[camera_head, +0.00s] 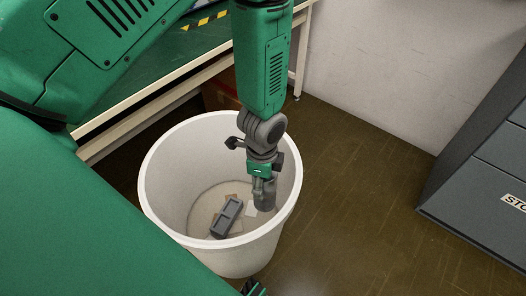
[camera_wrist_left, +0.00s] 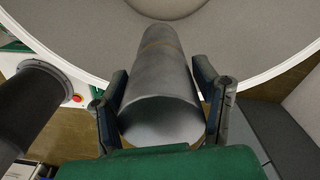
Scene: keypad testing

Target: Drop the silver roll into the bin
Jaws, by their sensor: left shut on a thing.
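The silver roll (camera_head: 266,196) is a grey hollow tube hanging at the mouth of the white bin (camera_head: 168,152), toward its right side. My left gripper (camera_head: 261,178) points down over the bin and is shut on the roll. In the left wrist view, the silver roll (camera_wrist_left: 160,75) lies between the two fingers of my left gripper (camera_wrist_left: 160,85), its open end facing the camera. The white bin's rim (camera_wrist_left: 262,82) curves beyond the roll.
A dark grey block (camera_head: 227,217) and several flat scraps lie on the bin's floor. A green-topped workbench (camera_head: 150,93) stands behind the bin, with a brown box (camera_head: 220,94) beneath. A grey cabinet (camera_head: 480,180) stands at right. Brown floor (camera_head: 355,200) between is clear.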

